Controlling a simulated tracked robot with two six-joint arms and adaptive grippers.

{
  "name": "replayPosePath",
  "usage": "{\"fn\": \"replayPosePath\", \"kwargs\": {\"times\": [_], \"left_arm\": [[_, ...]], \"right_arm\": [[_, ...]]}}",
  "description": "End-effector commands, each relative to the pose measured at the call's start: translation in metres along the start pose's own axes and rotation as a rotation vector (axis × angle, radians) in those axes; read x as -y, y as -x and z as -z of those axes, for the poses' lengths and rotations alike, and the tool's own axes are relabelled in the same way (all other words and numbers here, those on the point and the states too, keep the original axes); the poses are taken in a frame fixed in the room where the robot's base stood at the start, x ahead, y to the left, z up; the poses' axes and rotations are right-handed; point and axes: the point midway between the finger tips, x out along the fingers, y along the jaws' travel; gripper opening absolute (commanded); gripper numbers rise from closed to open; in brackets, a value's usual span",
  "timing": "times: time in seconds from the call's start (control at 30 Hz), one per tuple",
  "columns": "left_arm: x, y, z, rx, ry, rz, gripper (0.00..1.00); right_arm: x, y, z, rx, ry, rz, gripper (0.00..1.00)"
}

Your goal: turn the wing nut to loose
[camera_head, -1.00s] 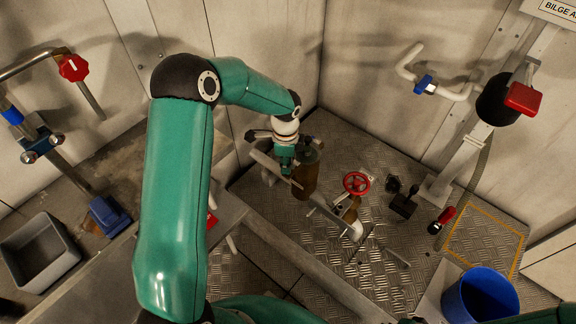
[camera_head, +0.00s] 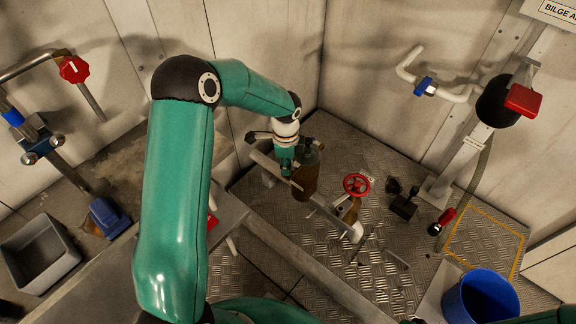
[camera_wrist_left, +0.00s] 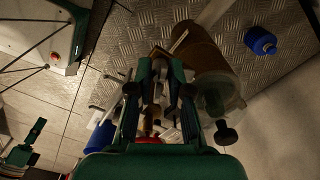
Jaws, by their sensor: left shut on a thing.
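My left gripper (camera_head: 289,174) points down beside a brown cylindrical housing (camera_head: 307,181) on the pipework. In the left wrist view its two fingers (camera_wrist_left: 160,72) are close together, shut on a small part between them. The wing nut cannot be made out; it seems to be hidden between the fingertips. The brown housing (camera_wrist_left: 198,52) with a clear end lies just right of the fingers in that view. My right gripper (camera_wrist_left: 30,142) appears small at the left edge of the wrist view, its opening unclear.
A red handwheel valve (camera_head: 356,184) stands right of the housing. A blue bucket (camera_head: 480,298) is at the lower right, a grey bin (camera_head: 40,252) at the left. A black float switch (camera_head: 404,205) lies on the metal floor. The wall corner is close behind the gripper.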

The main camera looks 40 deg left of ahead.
Motion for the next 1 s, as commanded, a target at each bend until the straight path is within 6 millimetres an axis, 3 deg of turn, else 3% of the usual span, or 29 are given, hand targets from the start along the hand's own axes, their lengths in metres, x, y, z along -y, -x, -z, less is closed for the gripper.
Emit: {"fn": "replayPosePath", "kwargs": {"times": [0.2, 0.23, 0.37, 0.77, 1.0], "left_arm": [[0.000, 0.000, -0.002, 0.003, 0.001, -0.001, 0.00], [0.000, 0.000, -0.002, 0.003, 0.001, -0.001, 0.22], [0.000, 0.000, -0.002, 0.002, 0.001, 0.000, 0.42], [0.000, 0.005, 0.000, 0.001, 0.000, 0.001, 0.42], [0.002, 0.041, 0.000, 0.000, 0.001, 0.005, 0.42]], "right_arm": [[0.000, 0.000, 0.000, 0.000, 0.000, 0.000, 0.00], [0.000, 0.000, 0.000, 0.000, 0.000, 0.000, 0.00], [0.000, 0.000, 0.000, 0.000, 0.000, 0.000, 0.00], [0.000, 0.001, 0.000, 0.000, 0.000, 0.000, 0.00], [0.000, 0.001, 0.000, 0.000, 0.000, 0.000, 0.00]]}}
